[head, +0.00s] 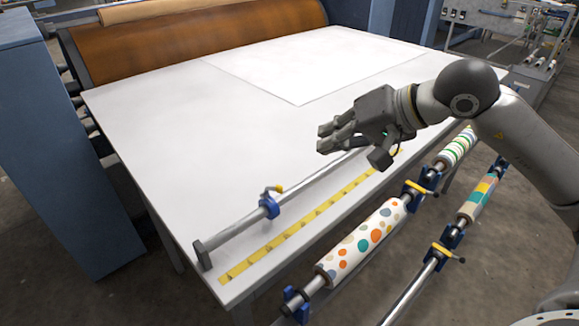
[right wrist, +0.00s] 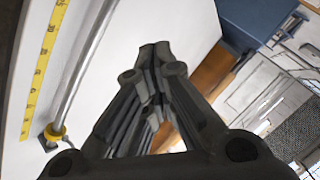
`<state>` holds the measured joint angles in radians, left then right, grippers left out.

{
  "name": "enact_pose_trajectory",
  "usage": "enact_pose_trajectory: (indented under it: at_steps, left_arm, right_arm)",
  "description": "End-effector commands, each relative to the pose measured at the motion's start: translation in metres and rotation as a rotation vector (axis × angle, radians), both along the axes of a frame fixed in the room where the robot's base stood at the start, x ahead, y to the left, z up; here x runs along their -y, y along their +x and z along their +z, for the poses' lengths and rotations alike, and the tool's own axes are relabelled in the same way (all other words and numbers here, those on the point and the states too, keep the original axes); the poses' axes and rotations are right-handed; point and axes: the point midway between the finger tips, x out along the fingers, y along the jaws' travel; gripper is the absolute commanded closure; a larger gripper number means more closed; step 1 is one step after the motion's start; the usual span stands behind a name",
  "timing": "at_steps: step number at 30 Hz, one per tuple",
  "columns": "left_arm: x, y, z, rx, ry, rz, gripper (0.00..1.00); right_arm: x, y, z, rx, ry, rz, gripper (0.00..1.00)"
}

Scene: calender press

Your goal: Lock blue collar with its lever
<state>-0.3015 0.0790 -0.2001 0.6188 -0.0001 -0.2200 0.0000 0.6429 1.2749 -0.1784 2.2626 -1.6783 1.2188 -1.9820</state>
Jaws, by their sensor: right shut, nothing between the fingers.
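The blue collar (head: 269,207) sits around a metal rod (head: 310,188) on the white table. Its lever (head: 274,189) has a yellow tip and stands up from the collar's top. I cannot tell from this view whether the lever is locked. My right gripper (head: 322,138) is above the table, behind and to the right of the collar, apart from it, shut and empty. In the right wrist view its closed fingers (right wrist: 155,52) meet at the tips. The rod also shows there at left, with a yellow collar-like part (right wrist: 55,132) near one end. My left gripper is out of view.
A yellow measuring strip (head: 290,232) runs along the table's front edge. Patterned rollers (head: 362,243) on blue supports stand in front. A white sheet (head: 315,65) lies at the back, before a brown roll (head: 200,38). The table left of the rod is clear.

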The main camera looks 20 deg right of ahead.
Motion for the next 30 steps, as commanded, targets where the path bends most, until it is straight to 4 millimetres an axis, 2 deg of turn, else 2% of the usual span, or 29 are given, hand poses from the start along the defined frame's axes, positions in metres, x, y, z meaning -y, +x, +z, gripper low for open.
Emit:
enact_pose_trajectory:
  at_steps: [16,21,30]
  left_arm:
    - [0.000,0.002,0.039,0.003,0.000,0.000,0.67]
    - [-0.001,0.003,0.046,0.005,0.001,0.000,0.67]
    - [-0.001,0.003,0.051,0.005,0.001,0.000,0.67]
  right_arm:
    - [-0.041,0.059,-0.054,-0.005,0.005,0.002,1.00]
    - [-0.051,0.044,-0.068,-0.006,0.002,0.002,1.00]
    - [-0.060,0.036,-0.079,-0.002,0.001,0.000,1.00]
